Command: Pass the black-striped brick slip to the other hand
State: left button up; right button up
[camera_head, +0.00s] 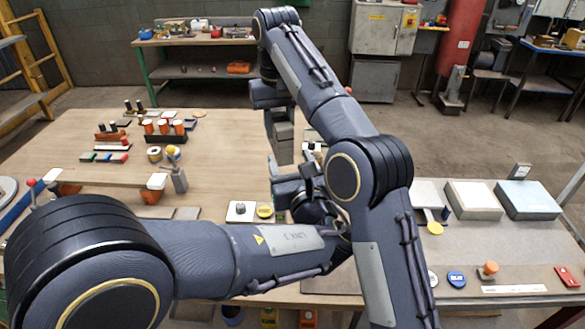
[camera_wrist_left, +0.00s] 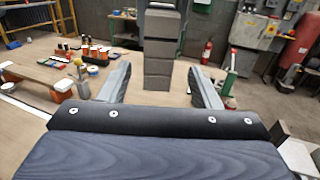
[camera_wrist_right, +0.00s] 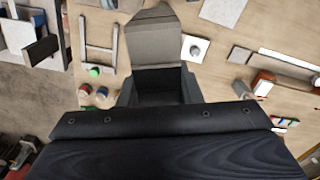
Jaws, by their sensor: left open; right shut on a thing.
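The black-striped brick slip (camera_head: 284,151) is a grey upright piece with thin dark bands, hanging below my right gripper (camera_head: 281,112). My right gripper is shut on it. In the right wrist view, the grey slip (camera_wrist_right: 152,47) juts out beyond the jaws (camera_wrist_right: 158,76). My left gripper (camera_head: 291,176) is open and close below the slip in the head view. In the left wrist view, the slip (camera_wrist_left: 159,67) shows between the two spread left fingers (camera_wrist_left: 159,72), with a gap on each side. Whether it lies between the fingers or beyond their tips, I cannot tell.
The wooden table (camera_head: 228,135) holds small pots in a dark rack (camera_head: 166,138), a raised board (camera_head: 95,173), and a white block with a knob (camera_head: 240,211). Grey boxes (camera_head: 474,200) stand at the right. My arm links hide much of the middle.

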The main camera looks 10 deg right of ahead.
aim_at(287, 152)
pick_arm(q)
jog(key=shift+w+a, duration=0.1)
jog(key=shift+w, duration=2.55)
jog(key=c, duration=1.1)
jog(key=shift+c, duration=0.6)
pick_arm(e)
jog(key=o, duration=1.2)
